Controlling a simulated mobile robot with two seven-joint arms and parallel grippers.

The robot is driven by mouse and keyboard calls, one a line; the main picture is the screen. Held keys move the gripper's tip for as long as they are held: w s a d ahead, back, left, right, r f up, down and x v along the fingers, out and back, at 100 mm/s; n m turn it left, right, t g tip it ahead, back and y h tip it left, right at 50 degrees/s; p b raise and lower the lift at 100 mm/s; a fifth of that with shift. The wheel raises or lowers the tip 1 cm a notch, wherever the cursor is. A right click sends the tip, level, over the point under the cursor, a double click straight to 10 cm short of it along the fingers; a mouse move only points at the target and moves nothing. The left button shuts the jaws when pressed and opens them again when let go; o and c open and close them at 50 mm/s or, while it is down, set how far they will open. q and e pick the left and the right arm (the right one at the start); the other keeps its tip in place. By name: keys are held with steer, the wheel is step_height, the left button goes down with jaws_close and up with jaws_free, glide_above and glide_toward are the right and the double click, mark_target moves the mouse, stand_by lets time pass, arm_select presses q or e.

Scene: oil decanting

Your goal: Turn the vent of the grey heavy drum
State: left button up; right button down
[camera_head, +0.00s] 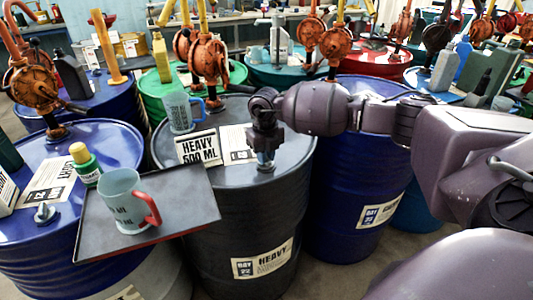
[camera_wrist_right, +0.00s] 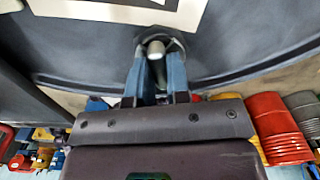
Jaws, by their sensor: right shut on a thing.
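The grey heavy drum (camera_head: 245,215) stands upright in the middle of the head view, with a HEAVY label on its front. Its vent (camera_wrist_right: 156,48) is a small light-grey fitting near the rim of the lid. My right gripper (camera_head: 265,155) reaches down to the lid from the right and is shut on the vent. In the right wrist view its two blue-grey fingers (camera_wrist_right: 157,75) stand on either side of the vent. In the head view the fingers hide most of the vent. My left gripper is not in view.
A dark tray (camera_head: 190,215) with a grey red-handled jug (camera_head: 122,205) overlaps the drum's left side. A blue jug (camera_head: 181,110), a HEAVY 500 ML card (camera_head: 198,148) and an orange pump (camera_head: 209,60) are on the drum. Blue drums stand at left (camera_head: 115,140) and right (camera_head: 345,190).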

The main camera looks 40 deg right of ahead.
stand_by(0.4)
steer(key=shift+r, duration=0.1)
steer(key=c, duration=1.1)
jaws_free()
step_height(320, 180, up, 11)
steer(key=shift+f+p, duration=0.15)
steer(key=shift+p, duration=0.3)
